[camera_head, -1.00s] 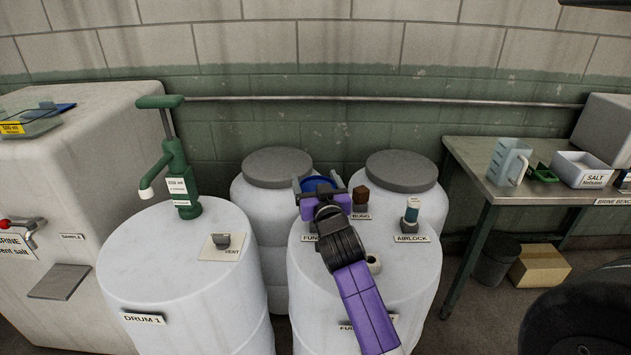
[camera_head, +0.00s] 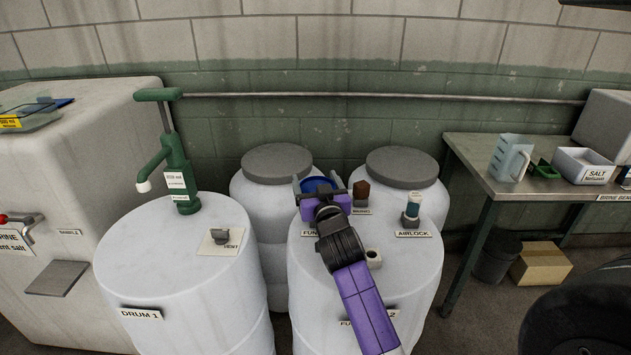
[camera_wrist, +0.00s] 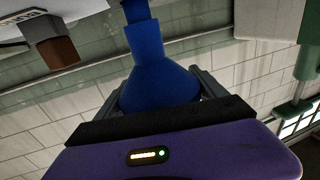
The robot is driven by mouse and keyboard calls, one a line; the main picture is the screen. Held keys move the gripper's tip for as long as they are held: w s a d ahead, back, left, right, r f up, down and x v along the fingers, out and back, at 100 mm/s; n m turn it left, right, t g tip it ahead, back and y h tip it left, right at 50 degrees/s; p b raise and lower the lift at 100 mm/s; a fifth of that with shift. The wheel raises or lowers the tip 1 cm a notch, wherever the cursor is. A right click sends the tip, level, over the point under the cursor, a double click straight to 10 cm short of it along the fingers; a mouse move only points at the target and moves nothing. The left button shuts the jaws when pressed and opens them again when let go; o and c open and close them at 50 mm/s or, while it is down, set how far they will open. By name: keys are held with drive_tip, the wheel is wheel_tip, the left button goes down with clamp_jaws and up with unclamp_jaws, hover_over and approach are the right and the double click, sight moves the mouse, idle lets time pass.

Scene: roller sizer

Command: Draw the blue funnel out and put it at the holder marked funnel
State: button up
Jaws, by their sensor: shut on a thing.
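The blue funnel (camera_head: 318,184) shows as a blue rim between my fingers, above the back left of the right-hand drum (camera_head: 415,275). My gripper (camera_head: 318,190) is shut on it. In the wrist view the funnel's cone (camera_wrist: 155,80) sits between the fingers, with its narrow spout toward the picture's top. A label starting "FUN" (camera_head: 310,232) is on the drum top just below my gripper, partly covered by it. The holder itself is hidden behind my gripper, so I cannot tell whether the spout touches it. An open-looking pale fitting (camera_head: 373,258) stands right of my wrist.
A brown bung (camera_head: 361,191) stands close right of my gripper, on its labelled holder. The airlock (camera_head: 412,208) stands farther right. The left drum (camera_head: 180,270) carries a green pump (camera_head: 175,165) and a vent (camera_head: 220,240). A bench (camera_head: 485,175) is at right.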

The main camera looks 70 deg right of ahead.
drive_tip(key=shift+f+b, duration=0.65)
drive_tip(key=shift+f, duration=0.15)
drive_tip(key=o, duration=1.4)
drive_tip(key=shift+o, duration=0.2)
drive_tip(key=v, duration=0.7)
drive_tip(key=shift+s+a+b, duration=0.25)
drive_tip(key=shift+a+b, duration=0.05)
drive_tip(key=shift+b, duration=0.05)
drive_tip(key=s+a+f+n+t+y+p, duration=0.1)
drive_tip(key=s+a+n+t+y, duration=0.15)
drive_tip(key=a, duration=0.85)
drive_tip(key=s+a+n+t+y, duration=0.1)
drive_tip(key=a+n+t+y, duration=0.25)
drive_tip(key=a, duration=0.75)
drive_tip(key=s+a+f+n+y+p, duration=0.1)
drive_tip(key=s+a+y, duration=0.3)
drive_tip(key=s+a, duration=0.4)
drive_tip(key=s+a+f+n+g+y+p, duration=0.1)
drive_tip(key=s+a+f+n+y, duration=0.2)
drive_tip(key=s+a, duration=0.5)
drive_tip(key=shift+f+n+g+y, duration=0.25)
drive_tip(key=shift+n+y, duration=0.25)
drive_tip(key=shift+y, duration=0.4)
